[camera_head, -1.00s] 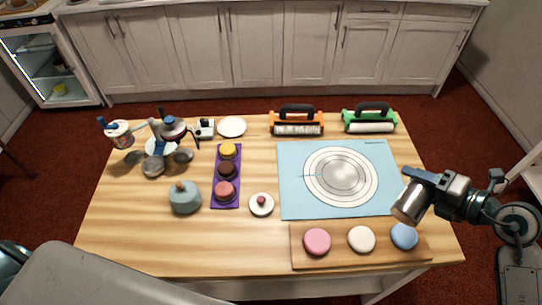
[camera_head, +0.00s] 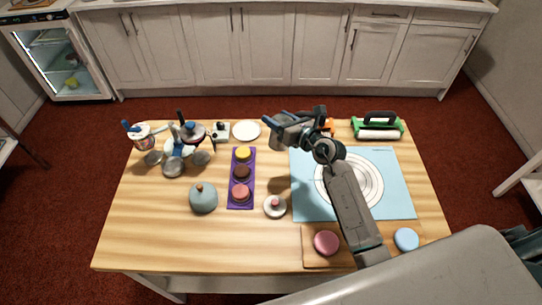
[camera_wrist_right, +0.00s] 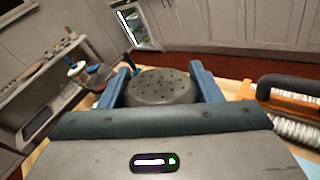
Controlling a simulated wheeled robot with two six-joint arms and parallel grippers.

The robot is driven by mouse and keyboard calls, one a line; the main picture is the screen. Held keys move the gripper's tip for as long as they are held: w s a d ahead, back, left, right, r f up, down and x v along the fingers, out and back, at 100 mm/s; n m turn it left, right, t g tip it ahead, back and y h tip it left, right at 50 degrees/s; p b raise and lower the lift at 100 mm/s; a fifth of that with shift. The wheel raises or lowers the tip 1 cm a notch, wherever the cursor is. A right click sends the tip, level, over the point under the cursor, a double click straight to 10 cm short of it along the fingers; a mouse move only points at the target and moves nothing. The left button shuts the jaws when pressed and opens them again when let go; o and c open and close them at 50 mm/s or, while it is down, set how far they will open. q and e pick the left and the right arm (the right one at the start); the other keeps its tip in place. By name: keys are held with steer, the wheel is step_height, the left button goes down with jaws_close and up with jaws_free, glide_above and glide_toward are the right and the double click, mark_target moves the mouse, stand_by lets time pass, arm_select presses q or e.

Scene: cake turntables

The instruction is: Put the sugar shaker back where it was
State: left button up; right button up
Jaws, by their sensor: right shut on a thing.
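The sugar shaker, a metal cylinder with a perforated top (camera_wrist_right: 162,86), sits between the two blue fingers of my right gripper in the right wrist view. My right gripper (camera_head: 274,121) is shut on it above the back of the table, left of the orange-topped roller and beyond the blue mat. In the head view the shaker's body is small and partly covered by the gripper, and I cannot tell how far above the tabletop it is. My left gripper is out of view.
My right arm crosses the blue mat (camera_head: 402,198) and its turntable (camera_head: 372,182). The orange roller (camera_wrist_right: 290,108) is close right of the gripper; a green one (camera_head: 378,128) stands farther right. A white plate (camera_head: 246,130), purple tray (camera_head: 240,202) and grey-blue pot (camera_head: 203,199) are left.

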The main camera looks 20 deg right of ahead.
arm_select(q)
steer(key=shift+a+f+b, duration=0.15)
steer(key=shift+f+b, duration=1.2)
steer(key=shift+b, duration=0.2)
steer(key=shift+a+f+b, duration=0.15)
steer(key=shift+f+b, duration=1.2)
steer(key=shift+b, duration=0.2)
arm_select(e)
steer(key=shift+w+a+f+n+t+h, duration=0.2)
steer(key=shift+w+f+t+h, duration=0.3)
steer(key=shift+f, duration=1.7)
steer(key=shift+w+a+f+n+t+h, duration=0.15)
steer(key=shift+w+f+t+h, duration=0.3)
steer(key=shift+f, duration=1.75)
steer(key=shift+w+a+f+n+t+h, duration=0.1)
steer(key=shift+w+a+f+t+h, duration=0.4)
steer(key=shift+f, duration=1.7)
steer(key=shift+s+d, duration=0.1)
steer(key=shift+d, duration=0.15)
steer(key=shift+f+b, duration=0.3)
steer(key=shift+b, duration=0.05)
steer(key=o, duration=1.1)
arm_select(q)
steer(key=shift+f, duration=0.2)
arm_select(e)
steer(key=shift+o, duration=0.2)
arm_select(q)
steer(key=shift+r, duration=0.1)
arm_select(e)
steer(key=shift+r, duration=0.15)
